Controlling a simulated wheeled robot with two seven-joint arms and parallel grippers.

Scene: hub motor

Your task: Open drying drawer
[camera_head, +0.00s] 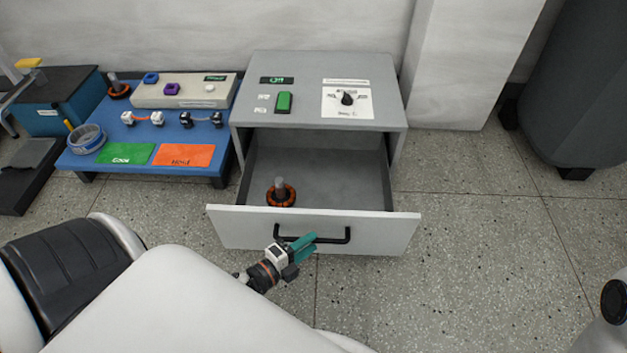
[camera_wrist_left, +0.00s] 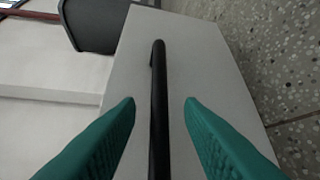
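The drying drawer (camera_head: 240,228) is pulled well out of the grey drying cabinet (camera_head: 395,115). Its white front carries a black bar handle (camera_head: 335,240). The handle also shows in the left wrist view (camera_wrist_left: 158,90). My right gripper is not in view.
A blue workbench (camera_head: 195,165) left of the cabinet holds a control panel (camera_head: 185,92), small motor parts, a blue ring, and green and orange mats. A large dark grey bin (camera_head: 580,80) stands at the right. The speckled floor (camera_head: 490,240) right of the drawer is clear.

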